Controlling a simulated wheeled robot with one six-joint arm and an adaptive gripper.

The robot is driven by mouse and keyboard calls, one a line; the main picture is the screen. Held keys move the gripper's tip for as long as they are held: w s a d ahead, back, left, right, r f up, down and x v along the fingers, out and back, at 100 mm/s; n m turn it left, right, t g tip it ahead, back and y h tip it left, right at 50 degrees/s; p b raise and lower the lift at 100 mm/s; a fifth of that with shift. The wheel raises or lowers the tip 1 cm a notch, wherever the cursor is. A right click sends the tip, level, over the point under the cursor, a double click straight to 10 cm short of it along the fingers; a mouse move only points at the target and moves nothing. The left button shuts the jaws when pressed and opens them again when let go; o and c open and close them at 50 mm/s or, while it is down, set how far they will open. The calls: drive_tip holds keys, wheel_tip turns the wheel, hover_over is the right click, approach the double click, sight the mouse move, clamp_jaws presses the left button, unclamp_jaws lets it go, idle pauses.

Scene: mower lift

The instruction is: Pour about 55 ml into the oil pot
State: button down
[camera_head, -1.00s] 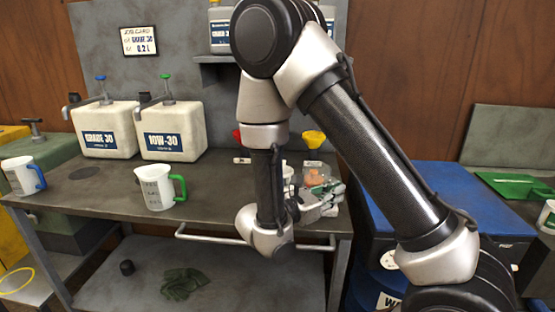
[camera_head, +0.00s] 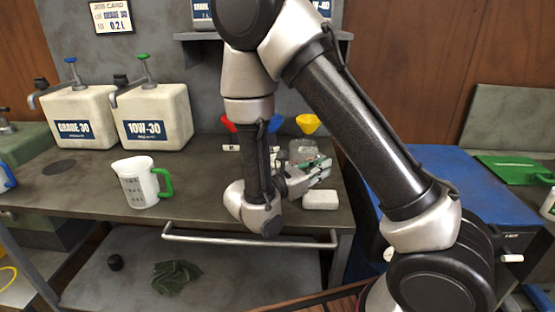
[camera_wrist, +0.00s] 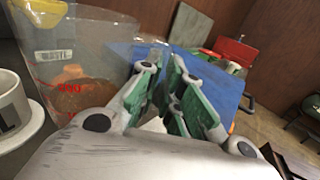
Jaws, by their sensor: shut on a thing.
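A clear beaker (camera_wrist: 85,65) with red marks and brown liquid fills the left of the wrist view. It also shows behind my gripper in the head view (camera_head: 303,149). My gripper (camera_head: 322,168) is shut on the beaker; in the wrist view its green-padded fingers (camera_wrist: 170,95) are beside the beaker's right side, and the exact contact is hard to see through the clear wall. A white cup (camera_wrist: 12,108) with a dark letter L, possibly the oil pot, is cut off at the left edge of the wrist view; my arm mostly hides that spot in the head view.
A white block (camera_head: 320,199) lies below my gripper near the bench's front edge. Red and yellow (camera_head: 308,123) funnels stand behind. A green-handled jug (camera_head: 138,182) and GRADE 30 (camera_head: 75,115) and 10W-30 (camera_head: 150,115) tanks stand left. A rail (camera_head: 250,240) runs along the front.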

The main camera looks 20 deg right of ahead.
sight(305, 146)
drive_tip(key=w+n, duration=0.1)
drive_tip(key=w+a+n, duration=0.1)
drive_tip(key=n, duration=0.1)
drive_tip(key=w+r+n, duration=0.1)
drive_tip(key=shift+a+n, duration=0.25)
drive_tip(key=shift+n, duration=0.15)
drive_tip(key=w+r+n, duration=0.1)
drive_tip(key=w+r, duration=0.1)
drive_tip(key=r, duration=0.1)
drive_tip(key=shift+a+n, duration=0.4)
drive_tip(key=shift+w+a+r+n+h, duration=0.15)
drive_tip(key=shift+w+n, duration=0.1)
drive_tip(key=shift+n, duration=0.25)
drive_tip(key=shift+w+a+f+n+h, duration=0.1)
drive_tip(key=shift+w+n+h, duration=0.1)
drive_tip(key=shift+n, duration=0.3)
drive_tip(key=r+n, duration=0.1)
drive_tip(key=w+n, duration=0.1)
drive_tip(key=shift+w+a+r+n+t, duration=0.1)
drive_tip(key=shift+a+r+n+t, duration=0.2)
drive_tip(key=shift+r+t, duration=0.1)
drive_tip(key=shift+w+a+n, duration=0.1)
drive_tip(key=shift+w+n, duration=0.15)
drive_tip(key=shift+n, duration=0.25)
drive_tip(key=shift+w+a+r, duration=0.1)
drive_tip(key=shift+w+r, duration=0.05)
drive_tip(key=shift+w+a+r+n, duration=0.2)
drive_tip(key=shift+w+r+n, duration=0.3)
drive_tip(key=shift+n, duration=0.4)
